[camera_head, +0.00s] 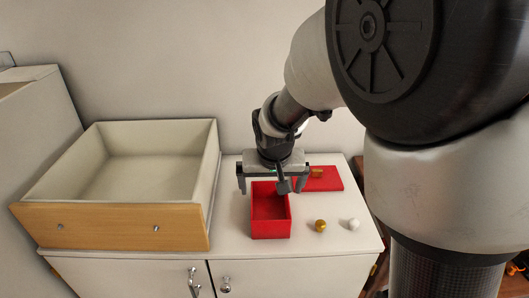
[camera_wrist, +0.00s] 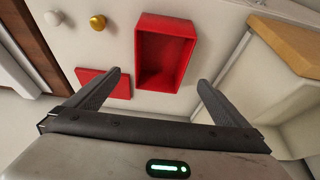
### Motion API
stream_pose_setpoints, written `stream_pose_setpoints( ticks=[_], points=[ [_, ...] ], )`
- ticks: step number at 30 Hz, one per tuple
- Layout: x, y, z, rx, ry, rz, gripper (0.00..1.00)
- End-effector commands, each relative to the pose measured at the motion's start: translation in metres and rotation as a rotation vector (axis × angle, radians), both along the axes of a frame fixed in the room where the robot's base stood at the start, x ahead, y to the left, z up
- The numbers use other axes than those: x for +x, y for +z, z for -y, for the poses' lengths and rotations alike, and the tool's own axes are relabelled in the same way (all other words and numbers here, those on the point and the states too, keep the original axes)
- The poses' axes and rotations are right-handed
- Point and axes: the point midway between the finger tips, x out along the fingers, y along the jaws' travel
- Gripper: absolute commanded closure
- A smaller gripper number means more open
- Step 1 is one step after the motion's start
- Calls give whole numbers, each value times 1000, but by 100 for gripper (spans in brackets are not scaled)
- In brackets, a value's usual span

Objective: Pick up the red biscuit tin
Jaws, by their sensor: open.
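The red biscuit tin (camera_head: 271,229) is an open, empty-looking rectangular box on the white cabinet top. In the wrist view the tin (camera_wrist: 167,52) lies ahead of and partly between the fingertips. A flat red piece, seemingly its lid (camera_head: 330,184), lies apart, behind and to the right of the tin; it also shows in the wrist view (camera_wrist: 91,76), partly behind a finger. My gripper (camera_head: 271,186) is open and empty, pointing down over the back end of the tin. Its fingers (camera_wrist: 160,78) appear above the tin and not touching it.
A gold ball-like knob (camera_head: 320,226) and a white one (camera_head: 354,224) sit right of the tin. A large open drawer box (camera_head: 110,226) with a wooden front stands left. The wall is close behind.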

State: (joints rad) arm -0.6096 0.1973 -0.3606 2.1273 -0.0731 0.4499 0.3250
Motion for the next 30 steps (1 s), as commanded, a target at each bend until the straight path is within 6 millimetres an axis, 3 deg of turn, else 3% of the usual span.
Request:
stream_pose_setpoints(
  ticks=[1,9,18,24,30],
  points=[
    [4,-15,1,-2,-2,-4,0],
    [26,-66,1,-1,-2,-3,0],
    [36,-88,0,0,0,-1,0],
    [49,-116,0,-1,0,-3,0],
    [56,-131,-1,0,-1,-1,0]
  ],
)
